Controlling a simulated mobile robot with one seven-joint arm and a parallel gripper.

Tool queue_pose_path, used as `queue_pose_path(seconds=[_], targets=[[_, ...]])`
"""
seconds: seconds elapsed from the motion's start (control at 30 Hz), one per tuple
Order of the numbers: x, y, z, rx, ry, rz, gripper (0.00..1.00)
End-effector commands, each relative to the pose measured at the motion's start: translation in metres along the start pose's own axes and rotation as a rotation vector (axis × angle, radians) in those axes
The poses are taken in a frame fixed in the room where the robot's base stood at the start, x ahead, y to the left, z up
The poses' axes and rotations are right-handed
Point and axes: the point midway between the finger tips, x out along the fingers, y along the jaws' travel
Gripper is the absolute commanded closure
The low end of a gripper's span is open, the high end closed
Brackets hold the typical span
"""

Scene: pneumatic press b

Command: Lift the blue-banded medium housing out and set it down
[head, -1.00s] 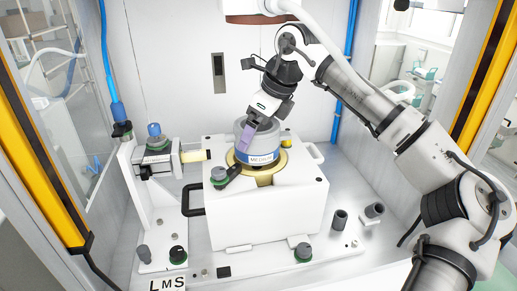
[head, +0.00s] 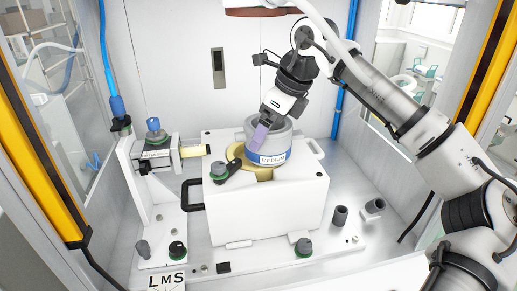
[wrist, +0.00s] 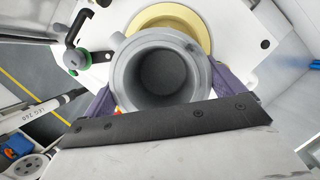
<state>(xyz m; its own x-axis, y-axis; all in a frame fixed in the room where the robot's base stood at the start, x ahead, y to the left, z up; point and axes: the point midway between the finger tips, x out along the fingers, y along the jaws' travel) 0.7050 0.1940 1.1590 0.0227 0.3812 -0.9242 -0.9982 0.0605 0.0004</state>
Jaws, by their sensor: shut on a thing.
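The medium housing (head: 271,155) is a grey cylinder with a blue band reading MEDIUM. It is off-centre to the right over the brass-coloured ring seat (head: 236,152) of the white block and looks raised from it. My gripper (head: 262,133) is shut on the housing, its purple fingers on the upper wall. In the wrist view the housing (wrist: 198,82) is seen from above, its round bore open and empty, with purple fingers on both sides. The ring seat (wrist: 205,22) shows partly uncovered beyond it. The housing's underside is hidden.
The white block (head: 265,205) stands on a metal base plate. A clamp lever with a green-ringed knob (head: 219,170) lies beside the seat. A side cylinder unit (head: 158,150) stands at left. Small dark cylinders (head: 340,215) stand at right. Yellow-edged cabinet posts flank both sides.

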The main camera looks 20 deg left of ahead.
Motion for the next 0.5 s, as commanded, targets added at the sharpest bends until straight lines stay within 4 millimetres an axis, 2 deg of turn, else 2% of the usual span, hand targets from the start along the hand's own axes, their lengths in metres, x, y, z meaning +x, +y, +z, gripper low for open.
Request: queue_pose_path(seconds=[0.5], targets=[[-0.015,0.012,-0.036,0.000,-0.002,-0.001,0.44]])
